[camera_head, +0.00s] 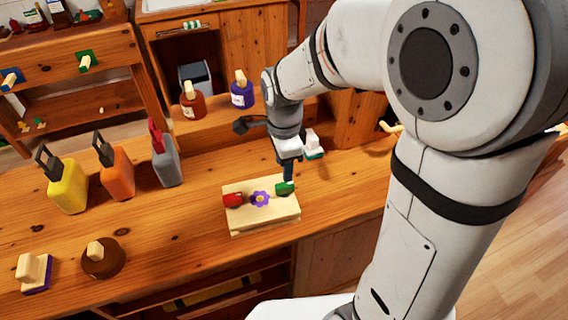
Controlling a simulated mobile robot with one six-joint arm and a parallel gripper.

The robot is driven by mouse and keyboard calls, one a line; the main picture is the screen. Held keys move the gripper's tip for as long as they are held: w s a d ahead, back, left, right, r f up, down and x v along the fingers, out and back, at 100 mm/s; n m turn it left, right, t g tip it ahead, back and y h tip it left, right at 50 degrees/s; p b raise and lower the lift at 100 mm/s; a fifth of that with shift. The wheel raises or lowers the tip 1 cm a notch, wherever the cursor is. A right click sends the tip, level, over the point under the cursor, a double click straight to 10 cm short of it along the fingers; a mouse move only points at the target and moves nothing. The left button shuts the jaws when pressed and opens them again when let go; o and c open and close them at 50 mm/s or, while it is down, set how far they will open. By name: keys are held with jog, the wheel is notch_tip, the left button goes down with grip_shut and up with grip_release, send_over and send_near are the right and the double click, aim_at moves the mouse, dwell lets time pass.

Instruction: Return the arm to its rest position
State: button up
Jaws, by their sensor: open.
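My arm reaches in from the right, over the wooden counter (190,240), with its wrist bent downward. My gripper (289,172) points down just above the right end of a light wooden block (265,222). A green piece (284,188) lies on the block right under the fingertips. I cannot tell whether the fingers touch it. The jaws are open, though only one dark finger shows clearly. A purple flower piece (260,198) and a red piece (233,200) lie on the same block, left of the green one.
Yellow (68,187), orange (117,178) and grey (166,165) bottles stand on the left. Brown (192,104) and purple (241,93) jars stand behind. A white-handled stamp (312,144) is close behind the gripper. A round brown piece (103,260) lies front left.

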jog(key=s+d+r+n+t, duration=0.2)
jog(key=s+d+r+n, duration=0.4)
jog(key=s+d+n, duration=0.5)
jog(key=s+n, duration=0.1)
jog(key=n, duration=0.3)
jog(key=shift+r+t, duration=0.3)
jog(key=shift+c, duration=0.6)
dwell(0.5)
jog(key=shift+n, duration=0.3)
